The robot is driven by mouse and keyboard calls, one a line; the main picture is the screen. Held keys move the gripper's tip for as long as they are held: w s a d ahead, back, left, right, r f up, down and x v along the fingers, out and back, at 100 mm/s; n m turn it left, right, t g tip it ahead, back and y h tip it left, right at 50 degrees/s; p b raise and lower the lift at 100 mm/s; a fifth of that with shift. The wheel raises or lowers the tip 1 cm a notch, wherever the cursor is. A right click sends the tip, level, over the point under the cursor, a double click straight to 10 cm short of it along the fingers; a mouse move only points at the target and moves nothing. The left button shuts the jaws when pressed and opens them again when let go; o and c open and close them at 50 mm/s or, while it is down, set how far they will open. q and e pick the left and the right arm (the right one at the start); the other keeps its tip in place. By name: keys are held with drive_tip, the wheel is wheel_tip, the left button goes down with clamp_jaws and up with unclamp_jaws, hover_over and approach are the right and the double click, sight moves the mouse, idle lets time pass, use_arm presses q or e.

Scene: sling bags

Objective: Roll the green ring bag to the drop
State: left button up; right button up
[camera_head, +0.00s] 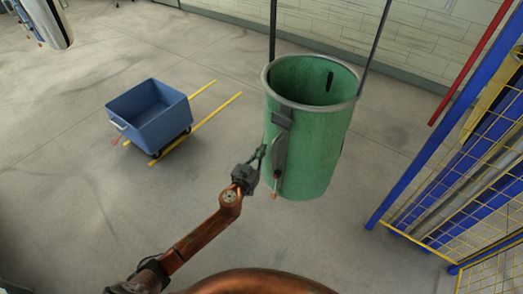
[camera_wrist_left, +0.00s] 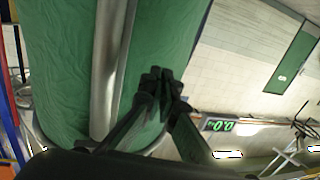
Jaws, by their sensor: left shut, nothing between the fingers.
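The green ring bag (camera_head: 315,150) hangs upright from dark straps, with a grey metal ring around its open top. A dark plate and a grey handle-like strip are on its near side. My left gripper (camera_head: 262,153) is at the left side of the bag, close to the strip; I cannot tell whether it touches. In the left wrist view the gripper (camera_wrist_left: 162,78) is shut with nothing in it, in front of the green bag (camera_wrist_left: 60,70) and a pale metal strip. My right gripper is not in view.
A blue wheeled cart (camera_head: 150,115) stands on the floor at the left, beside yellow floor lines (camera_head: 195,128). A blue post and yellow mesh fence (camera_head: 450,190) stand at the right. A pale wall is behind. The floor between cart and bag is clear.

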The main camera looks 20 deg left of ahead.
use_arm(q)
drive_tip(key=o, duration=0.3)
drive_tip(key=shift+o, duration=2.5)
drive_tip(key=s+a, duration=0.1)
drive_tip(key=s, duration=1.1)
drive_tip(key=shift+a, duration=0.4)
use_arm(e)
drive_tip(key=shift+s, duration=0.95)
